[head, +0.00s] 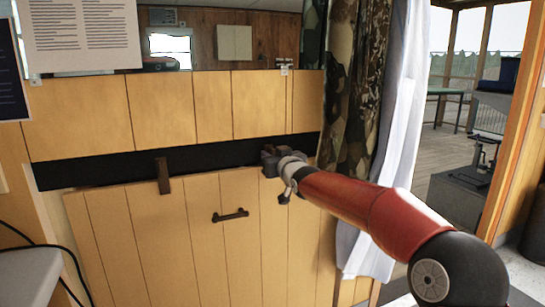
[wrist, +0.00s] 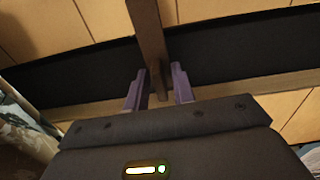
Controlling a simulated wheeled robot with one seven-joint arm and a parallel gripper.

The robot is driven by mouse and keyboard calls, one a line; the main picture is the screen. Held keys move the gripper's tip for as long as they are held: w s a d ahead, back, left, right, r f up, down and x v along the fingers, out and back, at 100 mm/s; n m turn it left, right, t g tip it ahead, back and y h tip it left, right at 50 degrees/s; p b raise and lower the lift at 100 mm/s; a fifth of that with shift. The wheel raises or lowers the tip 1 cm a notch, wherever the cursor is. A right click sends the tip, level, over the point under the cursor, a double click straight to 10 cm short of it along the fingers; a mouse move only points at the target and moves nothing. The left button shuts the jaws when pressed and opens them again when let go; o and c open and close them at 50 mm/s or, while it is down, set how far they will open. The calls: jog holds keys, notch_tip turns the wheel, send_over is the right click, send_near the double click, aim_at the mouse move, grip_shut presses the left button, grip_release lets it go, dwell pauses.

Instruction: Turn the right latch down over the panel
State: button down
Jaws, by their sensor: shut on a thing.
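The right latch (wrist: 147,35) is a dark brown bar in the wrist view. It runs from the top edge, over yellow planks and across the dark band, down between my fingers. My gripper (wrist: 158,86) is shut on its end, with one purple-grey finger on each side. In the head view my gripper (head: 271,160) is at the dark band, right of the panel's middle, and hides most or all of this latch. The yellow plank panel (head: 160,240) stands below the band. I cannot tell from the head view how far the right latch is turned.
The left latch (head: 163,176) points down over the panel's top edge. A dark handle (head: 230,215) sits on the panel. The dark band (head: 100,170) lies below the upper planks (head: 165,105). Camouflage and white curtains (head: 395,130) hang close to the right of my gripper.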

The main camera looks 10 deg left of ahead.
jog(key=shift+f+m, duration=0.2)
jog(key=shift+m, duration=0.1)
jog(key=c, duration=1.6)
grip_release()
jog(key=shift+o, duration=0.5)
jog(key=shift+r, duration=0.1)
jog(key=shift+s, duration=0.1)
jog(key=b+v, duration=0.1)
jog(key=v, duration=0.6)
jog(key=shift+s+d, duration=0.25)
jog(key=s+d+f+m+g+h, duration=0.25)
jog(key=s+d+f+h, duration=0.25)
jog(key=s+d, duration=0.55)
jog(key=s+d+f+m+g+h, duration=0.1)
jog(key=s+d+f+g+h, duration=0.35)
jog(key=s+d, duration=0.65)
jog(key=s+d+f+m+g, duration=0.1)
jog(key=s+d+f, duration=0.2)
jog(key=s, duration=0.6)
jog(key=s+d+f+m+g, duration=0.1)
jog(key=s+d+f+m, duration=0.1)
jog(key=s+f, duration=0.4)
jog(key=s, duration=0.3)
jog(key=shift+s+d+f, duration=0.2)
jog(key=shift+s+d, duration=0.2)
